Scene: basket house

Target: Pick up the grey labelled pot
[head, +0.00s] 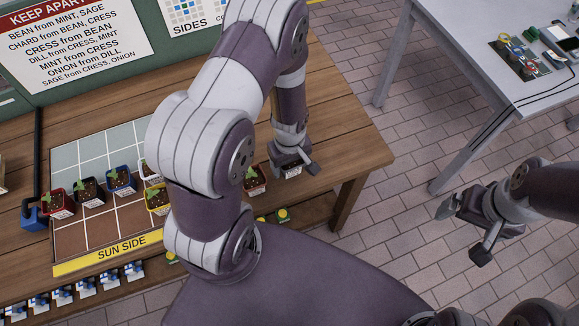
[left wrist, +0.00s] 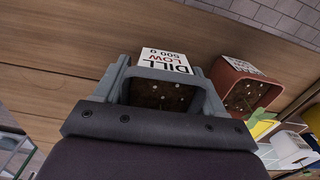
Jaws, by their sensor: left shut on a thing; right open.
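The grey labelled pot (head: 287,171) is at the right part of the wooden bench in the head view, partly covered by my left gripper (head: 293,166). In the left wrist view, the pot's white label (left wrist: 163,62) reads DILL LOW 500 g, and dark soil (left wrist: 160,96) shows inside the pot. My left gripper is shut on this pot, with a finger on either side. I cannot tell whether its base touches the bench. My right gripper (head: 466,226) is open and empty, over the floor to the right of the bench.
A red pot (head: 255,181) with a seedling stands close beside the grey pot, also in the left wrist view (left wrist: 240,87). Several potted seedlings stand on or near the gridded mat (head: 85,242). My left arm hides part of the mat. A grey table (head: 455,60) stands at upper right.

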